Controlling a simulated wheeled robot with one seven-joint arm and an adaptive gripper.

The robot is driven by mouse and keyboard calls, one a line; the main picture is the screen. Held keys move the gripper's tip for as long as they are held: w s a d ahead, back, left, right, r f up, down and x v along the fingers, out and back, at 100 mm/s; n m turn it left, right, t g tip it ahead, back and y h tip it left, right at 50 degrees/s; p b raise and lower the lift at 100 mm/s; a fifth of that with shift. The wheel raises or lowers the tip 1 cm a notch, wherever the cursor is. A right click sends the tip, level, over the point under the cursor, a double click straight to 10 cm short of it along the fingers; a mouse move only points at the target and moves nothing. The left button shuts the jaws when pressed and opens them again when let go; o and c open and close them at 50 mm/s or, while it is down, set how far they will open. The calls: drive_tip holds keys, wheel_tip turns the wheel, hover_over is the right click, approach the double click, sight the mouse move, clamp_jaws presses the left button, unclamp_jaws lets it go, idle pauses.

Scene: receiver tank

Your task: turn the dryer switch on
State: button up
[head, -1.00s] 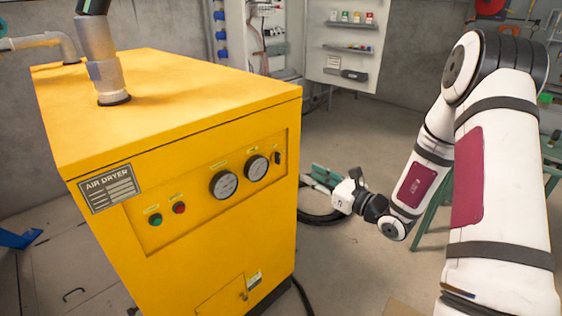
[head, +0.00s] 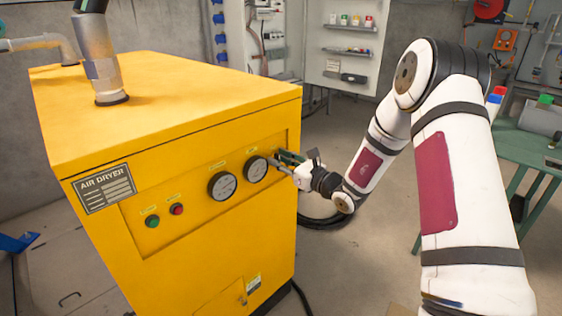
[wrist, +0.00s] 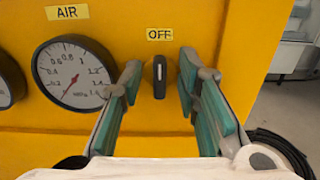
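The yellow air dryer (head: 170,130) stands on the left in the head view. Its black switch (wrist: 159,77) sits on the front panel in the wrist view, knob upright, under a label (wrist: 160,34) reading OFF. My gripper (wrist: 158,80) is open, with one finger on each side of the switch and visible gaps to it. Whether the fingertips reach the panel I cannot tell. In the head view my gripper (head: 281,163) is at the panel's right end and hides the switch.
A pressure gauge (wrist: 75,73) labelled AIR is close to the left finger. The panel's raised yellow edge (wrist: 238,60) is right of the right finger. A green table (head: 540,150) stands at the right. A black hose lies on the floor beside the dryer.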

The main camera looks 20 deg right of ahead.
clamp_jaws()
drive_tip(key=shift+m+p, duration=0.3)
drive_tip(key=shift+m, duration=0.1)
drive_tip(key=m+p, duration=0.3)
drive_tip(key=m, duration=0.2)
drive_tip(key=m+p, duration=0.3)
drive_tip(key=m, duration=0.3)
drive_tip(key=m+p, duration=0.3)
drive_tip(key=m, duration=0.3)
drive_tip(key=shift+d+f, duration=0.15)
drive_tip(key=shift+f, duration=0.1)
idle(0.4)
unclamp_jaws()
